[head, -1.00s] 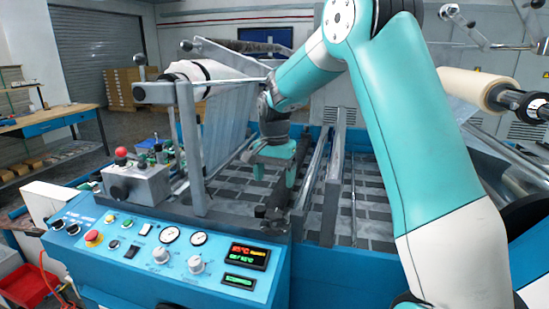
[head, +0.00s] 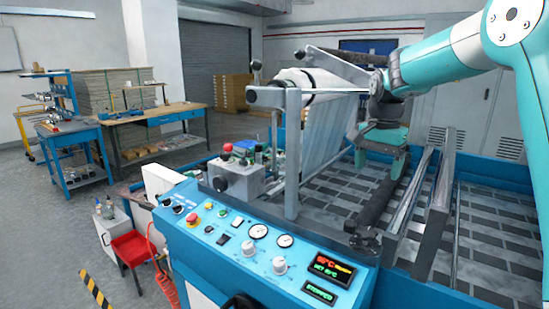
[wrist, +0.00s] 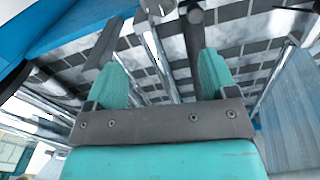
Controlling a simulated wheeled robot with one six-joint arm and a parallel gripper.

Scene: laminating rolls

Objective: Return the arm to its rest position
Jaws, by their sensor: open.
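My arm (head: 450,55) reaches in from the upper right of the head view, over the laminating machine. My gripper (head: 382,165) hangs above the machine's dark patterned bed, beside a dark roller (head: 375,210). In the wrist view the two teal fingers of my gripper (wrist: 165,80) stand wide apart with nothing between them. The end of a dark bar (wrist: 194,45) shows beyond the fingers, toward the right one. Whether a finger touches the roller I cannot tell.
The blue control panel (head: 260,250) with knobs and a lit display is in front. A metal frame (head: 290,150) with a film roll (head: 310,82) stands left of my gripper. Metal rails (head: 435,200) lie to its right. A workbench (head: 155,120) and red bin (head: 132,247) are further left.

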